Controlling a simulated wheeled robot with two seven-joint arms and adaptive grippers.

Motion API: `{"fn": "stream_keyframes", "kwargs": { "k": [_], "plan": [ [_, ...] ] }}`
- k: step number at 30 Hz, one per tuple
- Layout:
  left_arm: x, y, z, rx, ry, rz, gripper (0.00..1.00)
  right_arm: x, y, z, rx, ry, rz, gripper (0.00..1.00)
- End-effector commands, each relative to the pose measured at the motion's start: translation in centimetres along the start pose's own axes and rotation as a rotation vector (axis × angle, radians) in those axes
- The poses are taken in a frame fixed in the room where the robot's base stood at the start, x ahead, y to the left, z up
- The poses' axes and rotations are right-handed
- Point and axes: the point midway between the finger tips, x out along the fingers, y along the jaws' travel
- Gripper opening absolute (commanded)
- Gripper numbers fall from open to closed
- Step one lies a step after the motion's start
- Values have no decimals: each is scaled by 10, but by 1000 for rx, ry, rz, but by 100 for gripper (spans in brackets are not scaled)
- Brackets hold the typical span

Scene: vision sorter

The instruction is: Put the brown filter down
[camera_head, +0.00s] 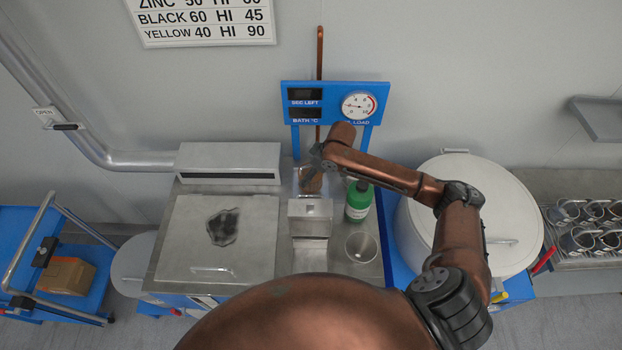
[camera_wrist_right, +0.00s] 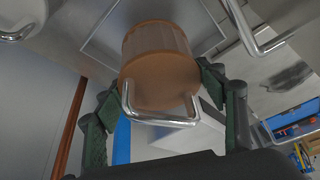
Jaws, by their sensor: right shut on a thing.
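The brown filter (camera_wrist_right: 157,60) is a round brown cylinder with a bent metal wire handle. My right gripper (camera_wrist_right: 163,92) is shut on it, with one dark green finger on each side. In the head view the right arm reaches in from the right, and its gripper (camera_head: 314,168) is above the narrow counter in front of the blue gauge panel. The brown filter (camera_head: 311,182) shows only in small part there. Whether it touches anything below cannot be told. My left gripper is in neither view.
A green bottle (camera_head: 357,203) and a clear glass beaker (camera_head: 361,247) stand close to the right of the gripper. A grey box-like fixture (camera_head: 309,215) is just in front. A large white lidded drum (camera_head: 500,205) is to the right. The blue panel (camera_head: 335,92) rises behind.

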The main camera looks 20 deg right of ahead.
Motion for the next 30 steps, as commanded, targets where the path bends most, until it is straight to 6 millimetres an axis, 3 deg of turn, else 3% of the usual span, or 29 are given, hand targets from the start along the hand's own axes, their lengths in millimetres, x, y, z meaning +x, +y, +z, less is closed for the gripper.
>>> {"fn": "stream_keyframes", "kwargs": {
  "k": [9, 20, 21, 27, 30],
  "plan": [
    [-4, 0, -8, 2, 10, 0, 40, 33, 0, 15, 1, -1, 0, 36],
    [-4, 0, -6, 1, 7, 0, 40, 36, 0, 16, 1, -1, 0, 36],
    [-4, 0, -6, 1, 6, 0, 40, 36, 0, 16, 1, -1, 0, 67],
    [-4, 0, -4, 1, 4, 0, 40, 36, 0, 17, 1, -2, 0, 81],
    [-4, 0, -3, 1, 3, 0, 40, 36, 0, 17, 1, -1, 0, 82]
  ]
}}
